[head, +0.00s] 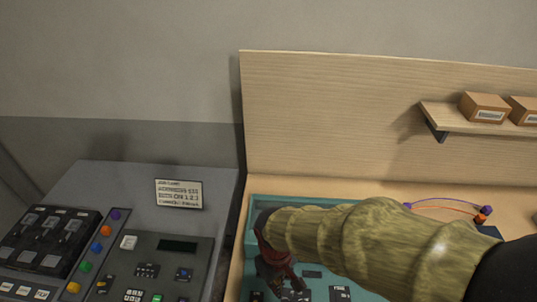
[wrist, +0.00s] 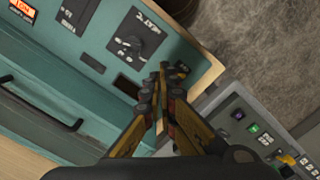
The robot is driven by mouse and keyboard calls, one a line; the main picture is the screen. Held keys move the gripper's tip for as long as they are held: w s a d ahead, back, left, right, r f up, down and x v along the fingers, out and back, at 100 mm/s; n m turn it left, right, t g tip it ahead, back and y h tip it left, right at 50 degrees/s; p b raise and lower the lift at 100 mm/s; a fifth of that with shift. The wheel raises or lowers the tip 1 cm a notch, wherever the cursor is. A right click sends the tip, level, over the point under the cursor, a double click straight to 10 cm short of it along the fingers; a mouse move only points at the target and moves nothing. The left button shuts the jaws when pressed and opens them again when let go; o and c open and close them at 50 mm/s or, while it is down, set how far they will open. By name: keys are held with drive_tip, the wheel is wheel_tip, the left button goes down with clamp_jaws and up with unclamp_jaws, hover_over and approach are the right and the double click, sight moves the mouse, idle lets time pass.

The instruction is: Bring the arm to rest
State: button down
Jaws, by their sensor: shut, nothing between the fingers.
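My gripper (head: 290,288) is at the bottom centre of the head view, at the end of my sleeved arm. It hangs over the teal console (head: 258,215), and my arm hides much of that console. In the wrist view my gripper (wrist: 168,75) has its fingers together with nothing between them. The fingertips appear over the edge of the teal console (wrist: 85,90), near a black panel with a knob (wrist: 130,45). I cannot tell whether they touch it.
A grey console (head: 165,245) with colored buttons, black switches and a small label card (head: 179,194) stands at the left. A shelf (head: 470,122) with cardboard boxes (head: 484,107) is on the wooden back panel (head: 330,110). Purple and orange wires (head: 445,205) lie behind my arm.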

drive_tip(key=s+d+r+m+t+b, duration=0.1)
drive_tip(key=d+r+m+t+b, duration=0.2)
drive_tip(key=d+b, duration=0.3)
drive_tip(key=s+d+r+m+t+b, duration=0.1)
drive_tip(key=d+r+m+t+b, duration=0.2)
drive_tip(key=d+b, duration=0.4)
drive_tip(key=d+r+m, duration=0.1)
drive_tip(key=d+r, duration=0.1)
drive_tip(key=d, duration=0.1)
drive_tip(key=shift+d, duration=0.35)
